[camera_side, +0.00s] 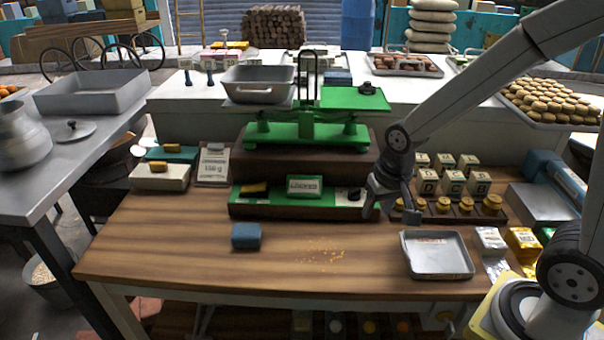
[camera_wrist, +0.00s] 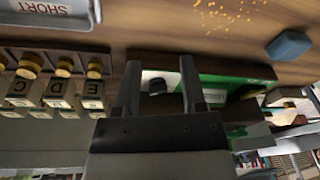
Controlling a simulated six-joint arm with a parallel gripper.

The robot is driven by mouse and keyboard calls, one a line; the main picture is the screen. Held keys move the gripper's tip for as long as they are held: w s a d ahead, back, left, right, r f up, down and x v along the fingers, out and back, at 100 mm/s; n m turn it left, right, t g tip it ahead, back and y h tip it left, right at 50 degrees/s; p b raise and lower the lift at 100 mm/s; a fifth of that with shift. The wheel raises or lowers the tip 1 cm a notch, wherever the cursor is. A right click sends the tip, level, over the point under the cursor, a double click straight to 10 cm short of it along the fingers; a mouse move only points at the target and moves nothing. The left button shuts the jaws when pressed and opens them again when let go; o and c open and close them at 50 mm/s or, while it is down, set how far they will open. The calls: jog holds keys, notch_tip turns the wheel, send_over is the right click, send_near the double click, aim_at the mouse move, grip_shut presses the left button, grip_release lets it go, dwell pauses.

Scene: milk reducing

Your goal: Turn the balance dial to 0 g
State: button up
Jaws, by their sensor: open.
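A green control box with a wooden base (camera_side: 270,207) stands mid-table below the green balance (camera_side: 300,132). At its right end is a small black dial knob (camera_side: 354,194) on a pale plate; the knob also shows in the wrist view (camera_wrist: 157,86). Its reading is too small to make out. The box carries a lettered display plate (camera_side: 304,187) and a yellow handle (camera_side: 254,188). My gripper (camera_side: 391,213) is open and empty, just right of the knob in the side view. In the wrist view, the knob shows between my gripper's fingers (camera_wrist: 162,75); contact is not visible.
Lettered blocks (camera_side: 453,182) and brass weights (camera_side: 466,205) stand close right of my gripper. A grey tray (camera_side: 436,273) lies at front right. A blue block (camera_side: 246,236) and scattered orange crumbs (camera_side: 322,252) lie in front; the front left table is clear.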

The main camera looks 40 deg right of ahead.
aim_at(354, 189)
jog(key=shift+w+d+r+m+g, duration=0.45)
jog(key=shift+w+d+m, duration=0.65)
jog(key=shift+w+m, duration=1.2)
jog(key=shift+w+d+r+m+g, duration=0.2)
jog(key=shift+w+d+r+m, duration=0.75)
jog(key=shift+m, duration=2.15)
jog(key=shift+w+d+r+m+g, duration=0.3)
jog(key=shift+w+d+m, duration=0.9)
jog(key=shift+w+m, duration=1.3)
jog(key=shift+s+f, duration=0.2)
jog(key=shift+f, duration=3.75)
grip_shut()
